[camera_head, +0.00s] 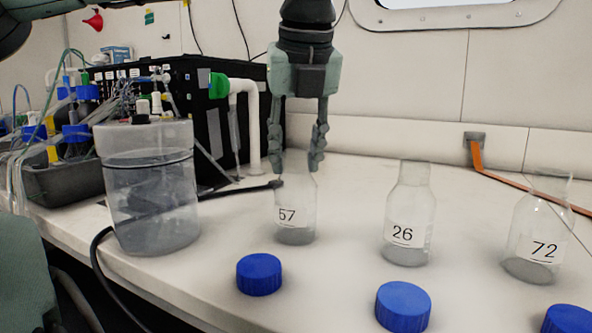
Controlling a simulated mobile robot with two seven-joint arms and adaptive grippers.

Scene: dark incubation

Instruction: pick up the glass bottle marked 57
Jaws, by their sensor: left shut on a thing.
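The glass bottle marked 57 (296,208) stands upright on the white bench, clear glass with a little grey content at its bottom and a white label. My left gripper (297,167) points straight down over it, shut on its neck with one finger on each side. The fingers partly hide the neck and mouth. The bottle's base appears to rest on the bench. My right gripper is out of view.
Bottle 26 (408,215) and bottle 72 (537,228) stand to the right. Blue caps (259,274) lie in front. A large clear jar (150,190) and a black cable are left, with tubed equipment (75,125) behind. An orange strap (520,187) lies back right.

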